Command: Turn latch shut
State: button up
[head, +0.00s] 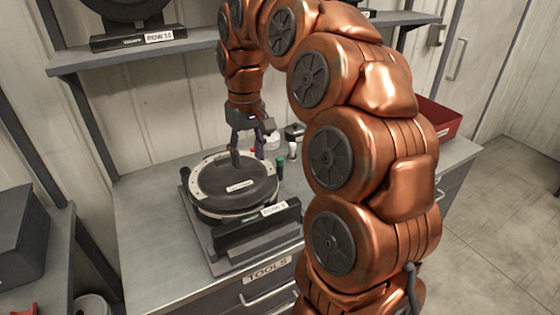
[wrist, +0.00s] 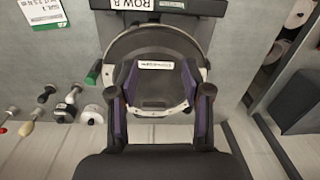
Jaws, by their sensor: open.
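The seed meter (head: 222,180) is a round black housing with a pale rim, lying on a dark stand on the bench. In the wrist view its black cover (wrist: 158,98) shows between my fingers, with a small white label. My gripper (head: 248,156) points down over the far side of the meter, its fingers apart and empty. It also shows in the wrist view (wrist: 160,82), with one finger over each side of the cover. A green-tipped dark piece (wrist: 94,74) is beside the rim; I cannot tell whether it is the latch. No latch is clearly distinguishable.
The stand's front plate (head: 270,215) carries a row label. Several small knobbed items (wrist: 65,110) lie beside the meter. A red bin (head: 437,120) is at the bench's right end. A shelf (head: 190,50) crosses the wall behind. The bench's left front is clear.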

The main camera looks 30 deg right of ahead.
jog(key=w+d+f+m+b, duration=0.1)
jog(key=w+d+f+b, duration=0.1)
jog(key=w+d, duration=0.45)
jog(key=m+b, duration=0.1)
jog(key=m, duration=0.1)
send_over(280, 158)
notch_tip(280, 158, down, 3)
jog(key=shift+r, duration=0.2)
jog(key=shift+f+p, duration=0.85)
jog(key=shift+f, duration=2.95)
jog(key=shift+c, duration=0.4)
grip_shut()
